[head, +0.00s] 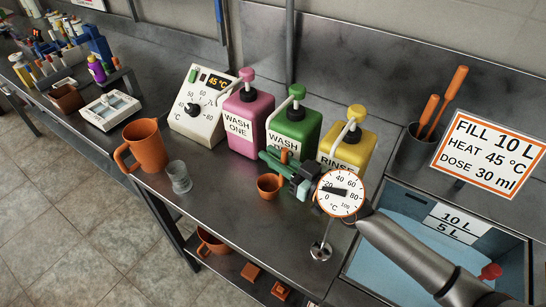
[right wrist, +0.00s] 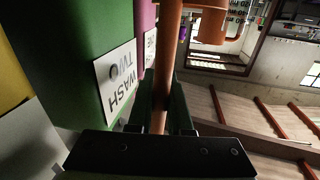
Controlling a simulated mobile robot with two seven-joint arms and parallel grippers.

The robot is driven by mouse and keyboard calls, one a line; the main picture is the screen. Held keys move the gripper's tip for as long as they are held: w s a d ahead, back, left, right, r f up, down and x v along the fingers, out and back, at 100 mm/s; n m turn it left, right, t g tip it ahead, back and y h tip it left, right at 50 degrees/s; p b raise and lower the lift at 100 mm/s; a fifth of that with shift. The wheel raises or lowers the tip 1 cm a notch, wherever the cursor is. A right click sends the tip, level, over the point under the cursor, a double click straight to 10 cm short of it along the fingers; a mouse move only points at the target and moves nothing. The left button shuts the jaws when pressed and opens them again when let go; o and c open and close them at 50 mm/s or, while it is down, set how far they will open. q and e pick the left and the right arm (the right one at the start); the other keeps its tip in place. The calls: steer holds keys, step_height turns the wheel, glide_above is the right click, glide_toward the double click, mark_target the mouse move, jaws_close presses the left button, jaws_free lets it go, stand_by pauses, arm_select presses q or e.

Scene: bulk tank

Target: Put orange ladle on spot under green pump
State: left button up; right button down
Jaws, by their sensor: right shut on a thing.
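The orange ladle has its cup (head: 269,186) low in front of the green pump bottle (head: 294,128) in the head view. My right gripper (head: 282,165) is shut on the ladle's upright handle. In the right wrist view the orange handle (right wrist: 169,60) runs between the fingers, beside the green bottle (right wrist: 85,40) with its WASH TWO label. Whether the cup touches the bench cannot be told. The gripper and ladle cover part of the bottle's front, and no marked spot shows under the spout (head: 280,105). My left gripper is out of view.
A pink pump bottle (head: 248,118) and a yellow one (head: 346,145) flank the green bottle. A dial thermometer (head: 341,193) stands close right of my gripper. A glass (head: 179,177) and orange jug (head: 146,147) stand left. The tank (head: 357,271) lies right.

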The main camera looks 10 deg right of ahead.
steer(key=shift+s+r, duration=0.1)
steer(key=c, duration=1.3)
jaws_free()
steer(key=shift+f, duration=0.25)
steer(key=o, duration=0.5)
steer(key=shift+c, duration=0.2)
steer(key=shift+r, duration=0.1)
steer(key=b+v, duration=0.1)
steer(key=v, duration=1.1)
steer(key=shift+r, duration=0.15)
